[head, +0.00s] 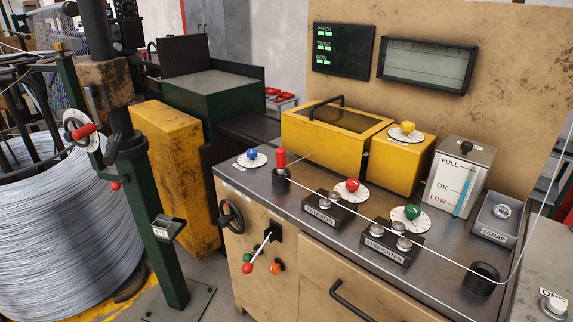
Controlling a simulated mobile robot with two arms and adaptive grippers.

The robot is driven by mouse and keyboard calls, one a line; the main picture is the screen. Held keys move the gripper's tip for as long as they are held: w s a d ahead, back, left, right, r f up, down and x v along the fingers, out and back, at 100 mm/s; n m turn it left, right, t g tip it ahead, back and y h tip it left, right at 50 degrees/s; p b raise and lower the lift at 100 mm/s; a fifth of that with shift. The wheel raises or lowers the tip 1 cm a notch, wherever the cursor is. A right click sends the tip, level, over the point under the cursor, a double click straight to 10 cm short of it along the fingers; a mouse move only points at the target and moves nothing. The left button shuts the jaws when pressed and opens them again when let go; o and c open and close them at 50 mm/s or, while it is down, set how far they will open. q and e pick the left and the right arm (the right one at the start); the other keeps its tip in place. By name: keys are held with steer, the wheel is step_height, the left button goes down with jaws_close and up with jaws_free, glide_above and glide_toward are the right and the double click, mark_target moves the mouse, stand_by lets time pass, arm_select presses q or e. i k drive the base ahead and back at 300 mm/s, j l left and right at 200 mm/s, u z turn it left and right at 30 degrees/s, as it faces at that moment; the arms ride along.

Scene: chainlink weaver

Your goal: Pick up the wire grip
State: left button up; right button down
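No label marks the wire grip, and I cannot tell for sure which thing it is. A red upright handle (280,159) stands in a short black cylinder (281,179) at the left of the grey bench top (325,237), and it may be the wire grip. A pale wire (322,202) runs from near this cylinder to the right, past the TENSION block (323,213) and the STRAIGHTEN block (383,246), then curves up at the right edge. Neither of my grippers is in view.
A yellow box (335,128) stands behind the bench top. A SCRAP tray (491,229) and a black cylinder (482,277) are at the right. A lever (261,248) and a handwheel (229,217) stick out in front. A green post (160,235) and a wire coil (62,243) stand left.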

mark_target(281, 152)
steer(key=i+j, duration=0.2)
steer(key=j, duration=0.15)
steer(key=i+j+z, duration=0.1)
steer(key=i+j, duration=0.15)
steer(key=i+j+z, duration=0.1)
steer(key=j, duration=0.3)
steer(key=i, duration=0.1)
